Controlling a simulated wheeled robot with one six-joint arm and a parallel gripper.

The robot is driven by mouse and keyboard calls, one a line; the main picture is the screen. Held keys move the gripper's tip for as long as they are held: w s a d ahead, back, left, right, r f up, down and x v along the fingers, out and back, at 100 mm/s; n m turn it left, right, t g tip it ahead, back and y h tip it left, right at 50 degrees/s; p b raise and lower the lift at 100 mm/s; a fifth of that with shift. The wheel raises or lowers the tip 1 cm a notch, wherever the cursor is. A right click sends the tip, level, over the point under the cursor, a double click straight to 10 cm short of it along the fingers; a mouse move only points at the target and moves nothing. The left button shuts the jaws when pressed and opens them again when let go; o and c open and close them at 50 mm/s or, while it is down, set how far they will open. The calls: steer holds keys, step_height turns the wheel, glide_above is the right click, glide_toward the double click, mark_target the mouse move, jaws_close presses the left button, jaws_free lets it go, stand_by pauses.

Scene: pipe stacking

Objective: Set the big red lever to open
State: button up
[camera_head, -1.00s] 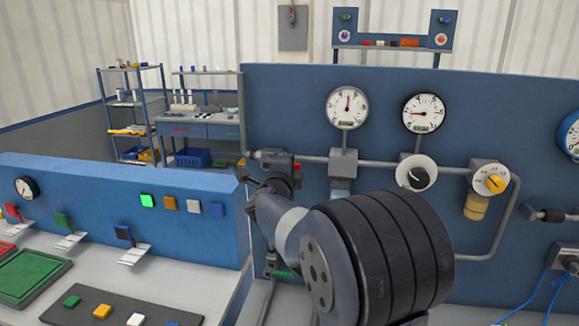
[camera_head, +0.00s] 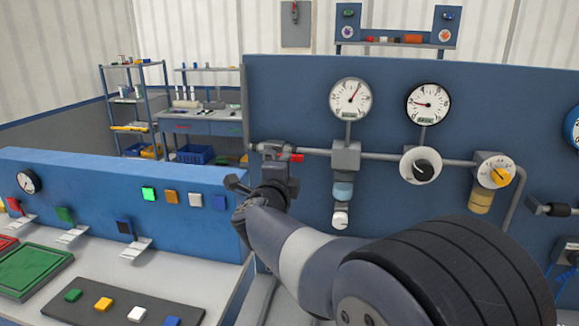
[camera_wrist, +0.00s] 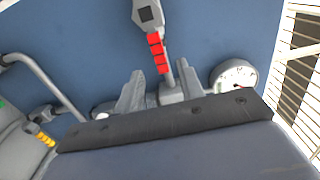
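The big red lever (camera_wrist: 157,52) extends from a grey valve body (camera_wrist: 148,14) in the wrist view. In the head view the lever (camera_head: 297,157) shows as a small red piece at the pipe's left end, pointing right, roughly along the pipe. My gripper (camera_wrist: 160,70) is open, with one grey finger on each side of the lever's lower end. I cannot tell whether either finger touches it. In the head view my wrist hides part of the valve area.
A blue panel (camera_head: 300,90) carries a left gauge (camera_head: 351,98), a right gauge (camera_head: 428,103), a black knob (camera_head: 422,170) and a yellow knob (camera_head: 495,174). A blue console (camera_head: 100,185) with buttons stands at left.

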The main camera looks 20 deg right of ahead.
steer(key=shift+v, duration=1.7)
steer(key=p+x, duration=0.2)
steer(key=x, duration=0.9)
